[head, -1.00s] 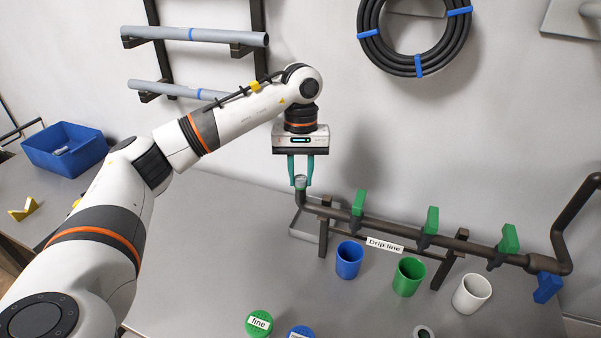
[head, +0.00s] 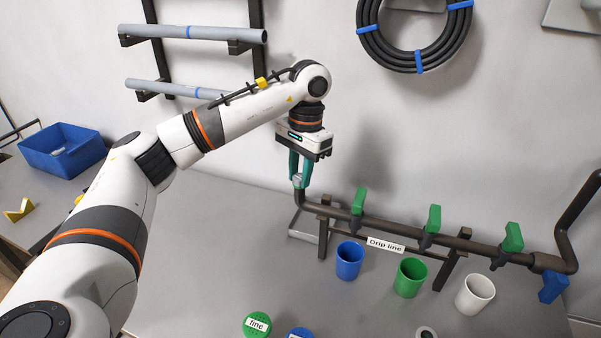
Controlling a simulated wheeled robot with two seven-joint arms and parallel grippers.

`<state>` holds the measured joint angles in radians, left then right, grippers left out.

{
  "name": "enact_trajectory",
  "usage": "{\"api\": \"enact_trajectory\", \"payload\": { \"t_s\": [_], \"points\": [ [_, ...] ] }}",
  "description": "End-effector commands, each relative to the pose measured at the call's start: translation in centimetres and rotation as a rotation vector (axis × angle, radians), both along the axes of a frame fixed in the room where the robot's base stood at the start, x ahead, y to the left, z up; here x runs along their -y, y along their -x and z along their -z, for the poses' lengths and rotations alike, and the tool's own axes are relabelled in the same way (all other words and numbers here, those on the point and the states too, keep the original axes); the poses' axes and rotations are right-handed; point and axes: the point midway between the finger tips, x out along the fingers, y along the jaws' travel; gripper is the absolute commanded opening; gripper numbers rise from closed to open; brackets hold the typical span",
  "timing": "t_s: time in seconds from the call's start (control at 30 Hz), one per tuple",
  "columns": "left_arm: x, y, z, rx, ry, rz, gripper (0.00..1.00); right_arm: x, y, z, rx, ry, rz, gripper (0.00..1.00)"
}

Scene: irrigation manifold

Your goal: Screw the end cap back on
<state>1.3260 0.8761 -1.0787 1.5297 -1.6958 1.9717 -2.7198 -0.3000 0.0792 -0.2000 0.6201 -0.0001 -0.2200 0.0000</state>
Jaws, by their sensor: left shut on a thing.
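The end cap (head: 299,181) is a small light grey piece at the upturned left end of the dark pipe manifold (head: 385,226). My left gripper (head: 299,180) points down over that pipe end, its teal fingers shut on the cap. The cap sits at the pipe mouth; whether its thread has caught cannot be told. The fingers hide part of the cap. My right gripper does not show.
Blue (head: 349,261), green (head: 410,278) and white (head: 475,295) cups stand in front. A grey tray (head: 303,236) lies under the pipe end. The table's left middle is clear.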

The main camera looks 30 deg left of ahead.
Motion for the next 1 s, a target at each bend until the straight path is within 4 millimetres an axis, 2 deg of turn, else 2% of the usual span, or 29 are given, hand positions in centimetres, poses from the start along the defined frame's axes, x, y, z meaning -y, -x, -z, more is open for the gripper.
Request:
{"api": "enact_trajectory", "payload": {
  "t_s": [0.2,0.23,0.37,0.57,0.63,0.67,1.0],
  "points": [
    [0.17,0.21,0.1,-0.01,0.001,0.018,0.0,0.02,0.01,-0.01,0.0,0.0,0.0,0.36],
    [0.16,0.21,0.1,-0.01,0.001,0.018,0.29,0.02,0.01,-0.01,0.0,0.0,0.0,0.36],
    [0.12,0.16,0.08,-0.007,0.001,0.015,0.5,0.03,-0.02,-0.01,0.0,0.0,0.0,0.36],
    [0.05,0.1,0.04,-0.004,0.001,0.011,0.51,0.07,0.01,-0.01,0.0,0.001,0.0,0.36],
    [0.04,0.08,0.03,-0.004,0.0,0.01,0.61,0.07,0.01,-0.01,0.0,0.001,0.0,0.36],
    [0.03,0.07,0.03,-0.003,0.001,0.01,0.62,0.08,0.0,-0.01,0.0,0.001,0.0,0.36],
    [0.0,0.04,-0.33,-0.002,0.001,0.009,0.62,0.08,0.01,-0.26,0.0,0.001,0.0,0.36]
  ]
}}
